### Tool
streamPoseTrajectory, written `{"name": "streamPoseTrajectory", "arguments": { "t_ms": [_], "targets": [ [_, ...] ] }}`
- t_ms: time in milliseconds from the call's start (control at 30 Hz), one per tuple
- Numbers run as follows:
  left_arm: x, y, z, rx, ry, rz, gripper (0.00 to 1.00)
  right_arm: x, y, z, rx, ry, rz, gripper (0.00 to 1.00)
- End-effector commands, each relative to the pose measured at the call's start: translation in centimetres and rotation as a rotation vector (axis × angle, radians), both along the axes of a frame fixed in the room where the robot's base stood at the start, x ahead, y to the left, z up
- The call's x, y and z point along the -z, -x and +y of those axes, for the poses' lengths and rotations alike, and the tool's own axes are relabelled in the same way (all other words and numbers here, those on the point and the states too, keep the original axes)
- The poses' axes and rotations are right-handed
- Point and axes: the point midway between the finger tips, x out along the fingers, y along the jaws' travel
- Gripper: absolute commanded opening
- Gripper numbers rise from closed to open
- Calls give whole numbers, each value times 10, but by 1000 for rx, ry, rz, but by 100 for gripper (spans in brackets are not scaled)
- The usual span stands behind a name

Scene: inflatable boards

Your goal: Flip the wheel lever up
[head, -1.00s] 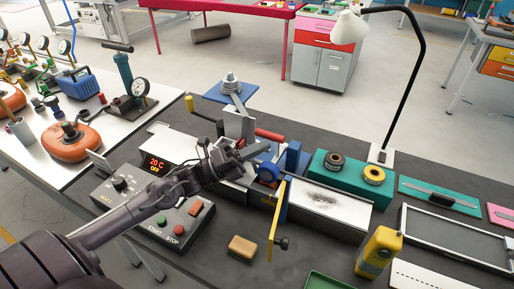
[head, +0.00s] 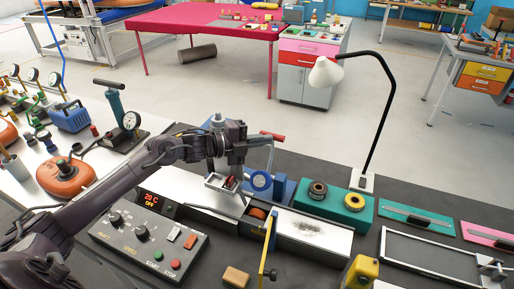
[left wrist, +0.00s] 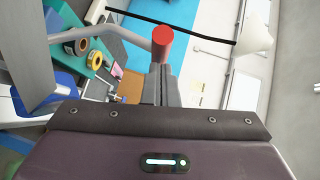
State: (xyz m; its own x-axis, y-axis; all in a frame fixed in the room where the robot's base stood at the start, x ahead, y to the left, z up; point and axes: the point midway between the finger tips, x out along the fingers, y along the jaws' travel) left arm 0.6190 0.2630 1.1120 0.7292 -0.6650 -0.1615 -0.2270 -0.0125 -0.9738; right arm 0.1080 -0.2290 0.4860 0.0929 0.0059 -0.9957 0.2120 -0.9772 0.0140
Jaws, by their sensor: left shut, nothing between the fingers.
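The wheel lever shows in the head view as a red handle (head: 272,136) on a grey arm, above a blue-rimmed wheel (head: 260,182). The wheel stands above an orange roller (head: 257,213), with a gap between them. My left gripper (head: 243,141) is shut and empty, close to the left end of the red handle. In the left wrist view the round red handle end (left wrist: 162,43) shows just beyond my shut fingertips (left wrist: 161,70), with the grey lever arm running left. I cannot tell whether they touch. My right gripper is not in view.
A control box (head: 150,240) with a display lies below my left arm. A teal block with rolls (head: 328,207) and a black desk lamp (head: 388,105) stand to the right. A yellow upright strip (head: 267,248) stands in front. A sponge-like block (head: 236,276) lies nearby.

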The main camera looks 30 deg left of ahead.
Motion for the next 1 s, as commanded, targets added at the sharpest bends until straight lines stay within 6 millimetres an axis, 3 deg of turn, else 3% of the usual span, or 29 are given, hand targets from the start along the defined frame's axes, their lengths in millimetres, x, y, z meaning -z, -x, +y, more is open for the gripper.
{"name": "streamPoseTrajectory", "arguments": {
  "t_ms": [100, 500, 1000],
  "targets": [
    [3, -17, 1, -1, 3, 12, 0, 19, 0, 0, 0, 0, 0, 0],
    [-3, -59, 3, 0, 16, 209, 0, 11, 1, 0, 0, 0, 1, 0],
    [-1, -71, 4, -2, 17, 277, 0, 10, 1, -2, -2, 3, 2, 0]
  ]
}}
